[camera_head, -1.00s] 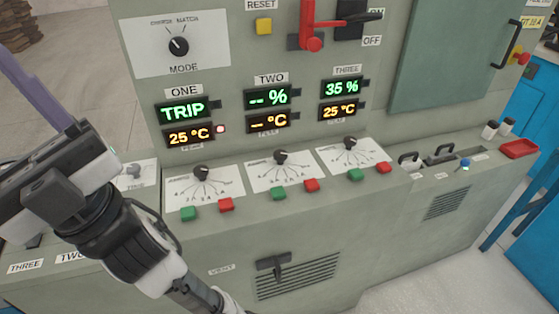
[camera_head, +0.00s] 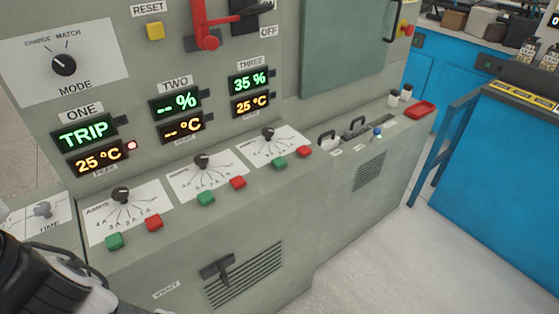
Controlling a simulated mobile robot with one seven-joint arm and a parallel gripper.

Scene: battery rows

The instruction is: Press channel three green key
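The channel three green key (camera_head: 280,163) is a small square button on the sloping console shelf. It sits below the rightmost amps dial (camera_head: 268,132), with the red key (camera_head: 304,151) to its right. The channel three display (camera_head: 249,93) above reads 35 % and 25 °C. Channels one and two have green keys (camera_head: 114,242) and (camera_head: 206,198) further left. My gripper is out of the picture.
A vent handle (camera_head: 217,265) sticks out of the cabinet's lower front. A red lever (camera_head: 206,35) hangs above the displays. Two black-handled items (camera_head: 354,128) and a red tray (camera_head: 420,109) sit right of the keys. A blue bench (camera_head: 500,170) stands at the right, with bare floor before it.

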